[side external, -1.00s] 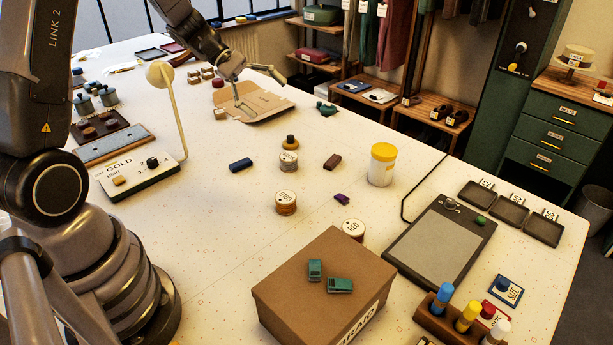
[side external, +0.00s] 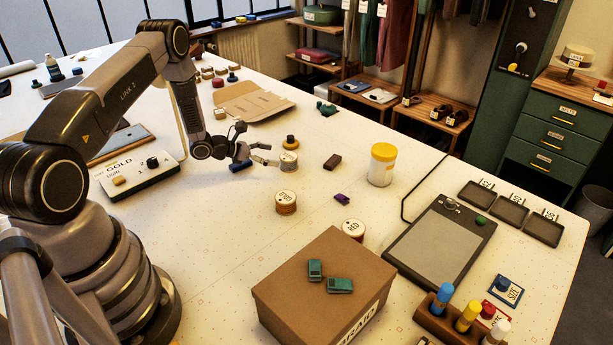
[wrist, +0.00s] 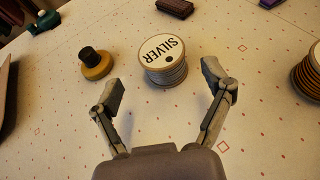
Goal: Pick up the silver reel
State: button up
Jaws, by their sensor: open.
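The silver reel (wrist: 165,62) stands upright on the table in the wrist view, its round white top lettered SILVER. It lies just ahead of my gripper (wrist: 162,88), whose two fingers are spread apart with nothing between them. In the side view the silver reel (side external: 288,162) stands at mid-table, and my gripper (side external: 268,154) is low over the table at its left. One finger hides part of the view close to the reel; I cannot tell there whether it touches.
A yellow-and-black knob-like piece (wrist: 96,64) stands left of the reel. Other reels, the gold one (side external: 286,202) and the red one (side external: 353,230), stand nearer the cardboard box (side external: 325,280). A yellow-lidded jar (side external: 382,165) is to the right.

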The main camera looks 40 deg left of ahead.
aim_at(287, 156)
jog(key=x, duration=0.7)
jog(key=shift+w+d, duration=0.2)
jog(key=shift+d, duration=0.05)
jog(key=c, duration=1.2)
